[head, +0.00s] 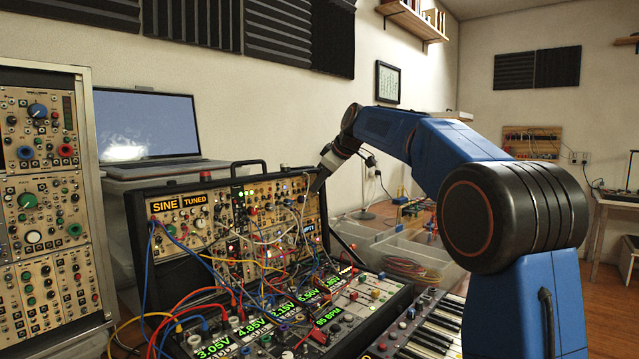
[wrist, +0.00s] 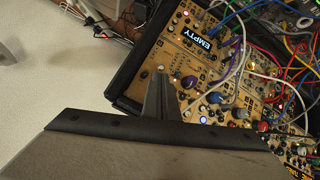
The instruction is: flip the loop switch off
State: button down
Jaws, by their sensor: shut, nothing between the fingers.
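The synth case (head: 133,225) stands open in the head view, its upright panel full of knobs, jacks and cables. My gripper (head: 317,187) is at the upper right of this panel. In the wrist view my gripper (wrist: 160,76) is shut and empty, its narrow fingers pointing at the gold panel (wrist: 183,60) near the case's dark edge. An EMPTY display (wrist: 195,38) is just above and right of the fingertips. Small knobs and jacks lie around the tips. I cannot make out which small control is the loop switch or its position; touching is unclear.
Patch cables (head: 225,262) hang across the panel's front. A keyboard (head: 425,335) and a lower panel with lit voltage displays (head: 285,308) lie in front. A tall rack (head: 45,200) and a laptop (head: 150,127) stand left. Clear bins (head: 405,250) with cables lie right.

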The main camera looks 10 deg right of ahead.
jog(key=shift+s+d+f+t+y, duration=0.3)
jog(key=shift+t+y, duration=0.2)
jog(key=shift+t, duration=0.3)
dwell(0.5)
jog(key=shift+s+d+f+t+y, duration=0.15)
jog(key=shift+f+t+y, duration=0.1)
jog(key=shift+t, duration=0.15)
jog(key=shift+s+f+t+y, duration=0.15)
jog(key=shift+t+y, duration=0.1)
jog(key=shift+t, duration=0.15)
jog(key=shift+s+f, duration=0.1)
jog(key=shift+f, duration=0.05)
jog(key=shift+d+f, duration=0.1)
jog(key=shift+f, duration=0.05)
jog(key=shift+r, duration=0.8)
jog(key=shift+s, duration=0.2)
